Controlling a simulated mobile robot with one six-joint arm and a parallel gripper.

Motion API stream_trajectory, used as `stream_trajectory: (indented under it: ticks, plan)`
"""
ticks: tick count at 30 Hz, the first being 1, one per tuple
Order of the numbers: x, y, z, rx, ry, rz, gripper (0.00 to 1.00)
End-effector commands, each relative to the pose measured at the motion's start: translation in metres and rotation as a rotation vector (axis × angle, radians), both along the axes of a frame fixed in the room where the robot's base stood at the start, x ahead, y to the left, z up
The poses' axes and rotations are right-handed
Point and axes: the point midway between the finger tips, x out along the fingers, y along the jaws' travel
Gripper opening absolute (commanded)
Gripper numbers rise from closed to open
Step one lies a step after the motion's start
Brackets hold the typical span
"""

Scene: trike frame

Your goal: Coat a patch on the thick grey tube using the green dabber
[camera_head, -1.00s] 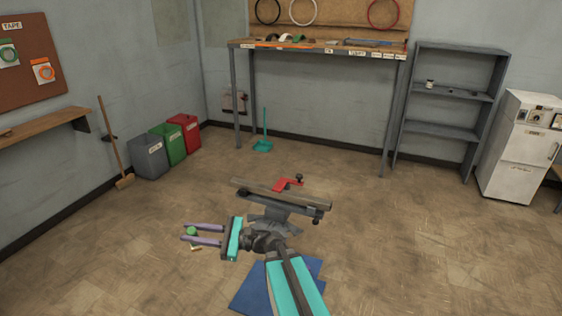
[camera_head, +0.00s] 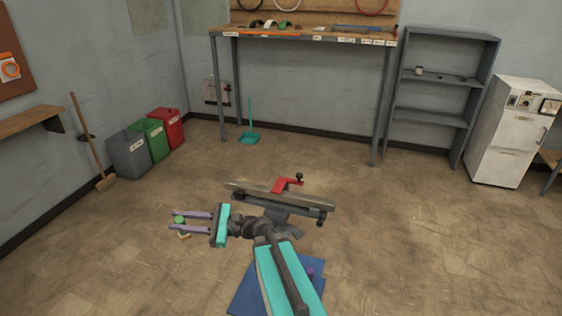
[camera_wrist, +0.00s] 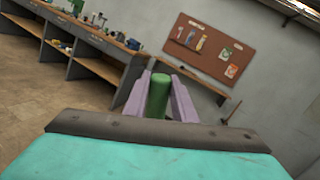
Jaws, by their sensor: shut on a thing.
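My gripper (camera_head: 176,221) is shut on the green dabber (camera_head: 180,219), left of the work stand in the head view. In the wrist view the dabber (camera_wrist: 157,96) stands between my two purple fingers. In the head view a small pale end shows just below the fingers. A long grey-brown bar (camera_head: 248,190) lies across the stand, with a red clamp (camera_head: 286,185) on it. I cannot tell whether this bar is the thick grey tube. The dabber is apart from the bar, and my arm hides part of the stand.
A blue mat (camera_head: 247,290) lies under my arm. A tall workbench (camera_head: 300,37), grey shelves (camera_head: 432,116) and a white cabinet (camera_head: 508,135) stand along the back. Grey, green and red bins stand at the left wall. The floor around the stand is clear.

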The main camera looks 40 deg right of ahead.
Motion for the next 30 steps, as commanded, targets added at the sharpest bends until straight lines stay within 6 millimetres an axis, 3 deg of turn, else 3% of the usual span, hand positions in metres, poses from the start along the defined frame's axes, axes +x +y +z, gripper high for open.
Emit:
stream_trajectory:
  ticks: [9, 14, 20, 30]
  plan:
    - [0.001, 0.012, 0.0, 0.001, -0.001, 0.016, 0.01]
    - [0.006, 0.003, -0.001, -0.001, 0.0, 0.0, 0.01]
    - [0.023, -0.041, -0.005, -0.006, 0.001, -0.076, 0.01]
    - [0.051, -0.167, -0.003, -0.012, 0.006, -0.284, 0.01]
